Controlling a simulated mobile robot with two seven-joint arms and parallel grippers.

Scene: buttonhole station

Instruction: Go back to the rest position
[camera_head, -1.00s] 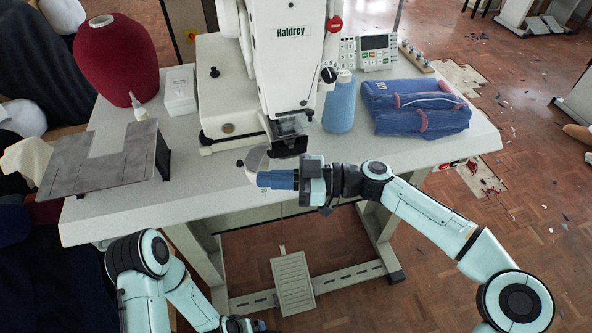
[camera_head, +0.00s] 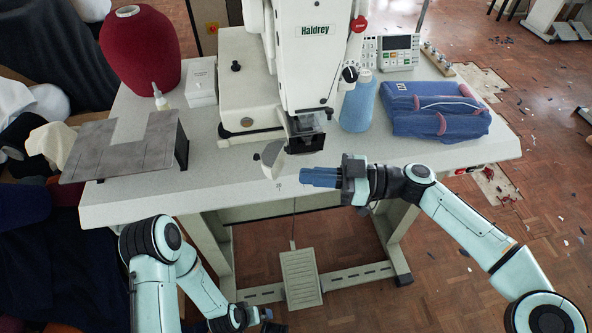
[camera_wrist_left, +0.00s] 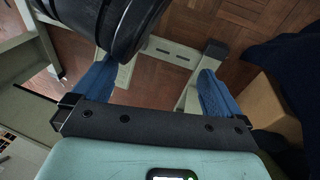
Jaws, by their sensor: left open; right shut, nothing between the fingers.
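My right gripper (camera_head: 321,177) reaches in from the right, in front of the sewing machine (camera_head: 307,60) and near the front edge of the table. Its blue fingers are together with nothing between them. My left gripper (camera_head: 266,322) is low at the bottom of the head view, below the table's front edge, and only part of it shows. In the left wrist view my left gripper (camera_wrist_left: 158,90) has its two blue fingers wide apart, with floor and a pale beam seen between them.
The table (camera_head: 230,190) carries a grey metal plate stand (camera_head: 120,150), a red yarn cone (camera_head: 140,50), a blue cone (camera_head: 357,105) and folded blue fabric (camera_head: 435,115). Open wood floor (camera_head: 480,285) lies at the right.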

